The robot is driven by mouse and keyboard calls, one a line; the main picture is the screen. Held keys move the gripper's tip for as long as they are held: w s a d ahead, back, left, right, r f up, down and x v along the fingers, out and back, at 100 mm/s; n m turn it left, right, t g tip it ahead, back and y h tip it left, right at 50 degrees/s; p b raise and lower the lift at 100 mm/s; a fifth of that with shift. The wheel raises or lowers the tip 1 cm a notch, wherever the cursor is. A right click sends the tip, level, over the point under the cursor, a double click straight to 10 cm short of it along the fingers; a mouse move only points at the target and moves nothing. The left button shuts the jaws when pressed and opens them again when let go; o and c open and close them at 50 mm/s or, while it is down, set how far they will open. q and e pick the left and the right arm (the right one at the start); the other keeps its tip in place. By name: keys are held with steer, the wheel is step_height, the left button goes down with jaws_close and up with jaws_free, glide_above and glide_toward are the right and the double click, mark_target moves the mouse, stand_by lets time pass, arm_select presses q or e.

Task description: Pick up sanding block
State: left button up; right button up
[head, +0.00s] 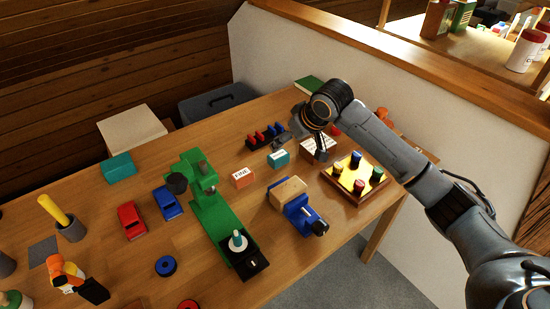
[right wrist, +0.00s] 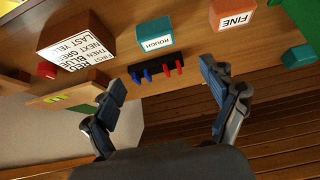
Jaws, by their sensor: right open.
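Two sanding blocks stand on the wooden bench. The orange one labelled FINE (head: 242,177) is near the middle in the head view and at the top right in the right wrist view (right wrist: 232,15). The teal one labelled ROUGH (head: 279,158) is to its right in the head view and at the top middle in the right wrist view (right wrist: 154,36). My right gripper (head: 301,146) is open and empty above the far side of the bench, close to the ROUGH block. Its spread fingers (right wrist: 165,90) show in the right wrist view. My left gripper is out of view.
A black rack with red and blue pegs (right wrist: 157,72) lies beyond the ROUGH block. A printed instruction box (right wrist: 75,38) stands beside it. A green machine (head: 215,205), a blue vise (head: 304,216) and a yellow peg board (head: 357,173) surround the blocks.

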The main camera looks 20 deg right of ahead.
mark_target(279, 155)
steer(key=x, duration=0.6)
steer(key=shift+f, duration=0.25)
steer(key=x, duration=0.4)
steer(key=shift+s+d+f, duration=0.15)
steer(key=shift+d+f, duration=0.05)
steer(key=shift+f, duration=0.05)
steer(key=shift+a+f, duration=0.1)
steer(key=shift+f, duration=0.2)
steer(key=shift+w+f, duration=0.1)
steer(key=shift+w, duration=0.2)
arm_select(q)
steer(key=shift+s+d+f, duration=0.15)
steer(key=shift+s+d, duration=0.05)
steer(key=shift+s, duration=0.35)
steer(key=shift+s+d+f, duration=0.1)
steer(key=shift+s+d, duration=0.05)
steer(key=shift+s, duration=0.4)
arm_select(e)
steer(key=shift+s, duration=0.1)
steer(key=c, duration=1.2)
